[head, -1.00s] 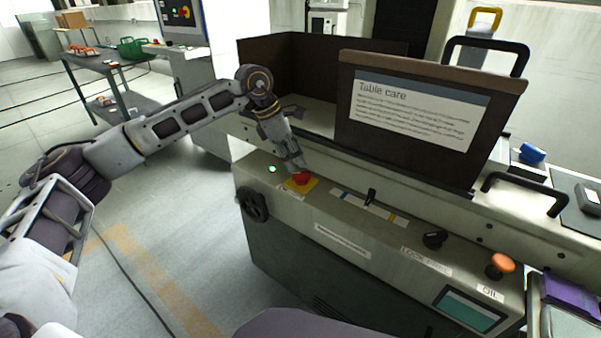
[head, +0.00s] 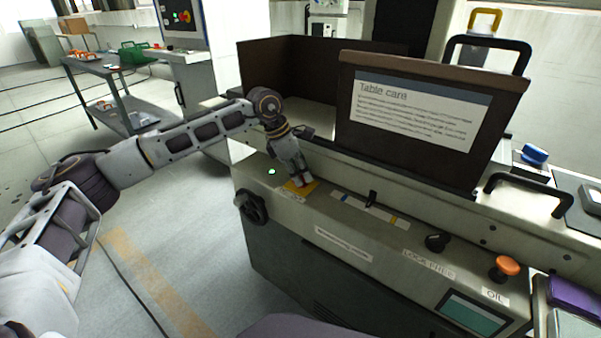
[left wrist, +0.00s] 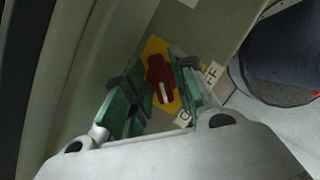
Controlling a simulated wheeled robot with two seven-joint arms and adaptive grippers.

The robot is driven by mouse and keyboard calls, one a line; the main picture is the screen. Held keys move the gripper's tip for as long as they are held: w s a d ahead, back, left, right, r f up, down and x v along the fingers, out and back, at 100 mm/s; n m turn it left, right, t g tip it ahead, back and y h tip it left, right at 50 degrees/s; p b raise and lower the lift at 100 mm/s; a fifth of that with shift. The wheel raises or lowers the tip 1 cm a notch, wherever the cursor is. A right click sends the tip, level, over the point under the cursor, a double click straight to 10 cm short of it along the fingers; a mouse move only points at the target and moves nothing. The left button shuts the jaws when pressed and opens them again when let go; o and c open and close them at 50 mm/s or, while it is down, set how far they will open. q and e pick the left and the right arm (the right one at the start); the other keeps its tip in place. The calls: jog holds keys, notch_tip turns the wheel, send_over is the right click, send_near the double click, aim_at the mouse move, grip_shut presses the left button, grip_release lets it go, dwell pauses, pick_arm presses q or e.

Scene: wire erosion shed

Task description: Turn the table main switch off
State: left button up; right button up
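The main switch is a red rotary handle (left wrist: 160,80) on a yellow plate (head: 300,187). In the head view my left gripper (head: 303,181) hides the red handle. In the left wrist view the handle lies between the two green-padded fingers of my left gripper (left wrist: 160,85). The fingers are apart, one on each side of it; the right finger is very close, and contact cannot be told. A white mark on the handle points toward the bottom of the picture. A label ending in "FF" (left wrist: 214,75) is to the right; another label is partly hidden. My right gripper is not in view.
A green lamp (head: 271,171) is lit left of the plate. A black handwheel (head: 251,208) is on the panel's left end. A black lever (head: 371,198), black knob (head: 436,242) and orange button (head: 507,266) lie to the right. The "Table care" board (head: 415,110) rises behind.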

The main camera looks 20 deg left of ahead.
pick_arm(q)
grip_shut()
